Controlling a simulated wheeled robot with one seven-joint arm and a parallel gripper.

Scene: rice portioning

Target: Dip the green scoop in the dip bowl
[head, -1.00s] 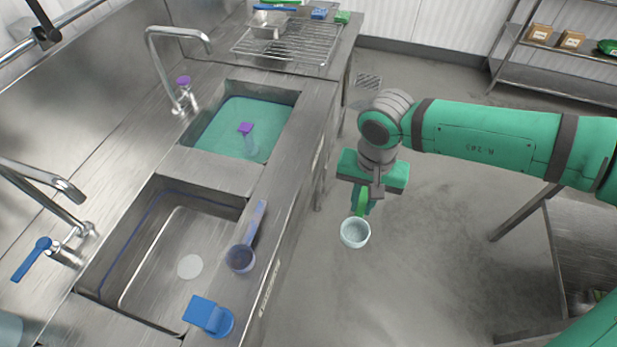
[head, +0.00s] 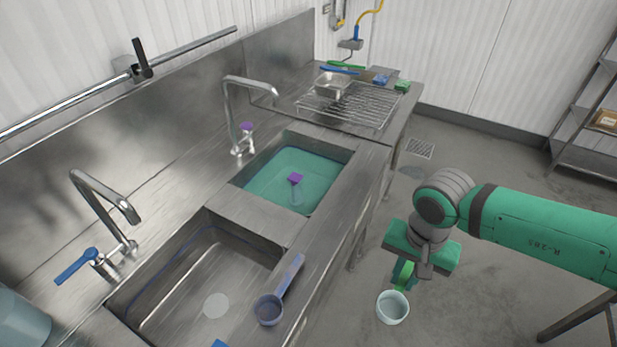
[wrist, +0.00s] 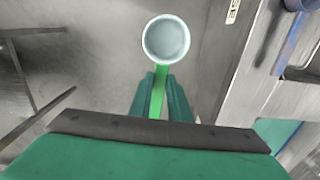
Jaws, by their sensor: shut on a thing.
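My gripper (head: 403,272) is shut on the green handle of the scoop (head: 392,307), whose pale, translucent round cup hangs below the fingers. In the wrist view the green handle lies between the fingers (wrist: 160,95) and the cup (wrist: 166,40) sits beyond their tips, open side visible and looking empty. The scoop is over the floor, to the right of the sink counter and apart from it. I see nothing that I can name for sure as the dip bowl. A sink basin (head: 322,181) filled with green liquid is at upper left of the gripper.
A purple-handled tool (head: 296,181) stands in the green liquid. An empty sink (head: 180,321) is nearer, with a blue scoop (head: 268,309) on its right rim. Two faucets rise behind the sinks. A wire rack (head: 348,104) lies on the far counter.

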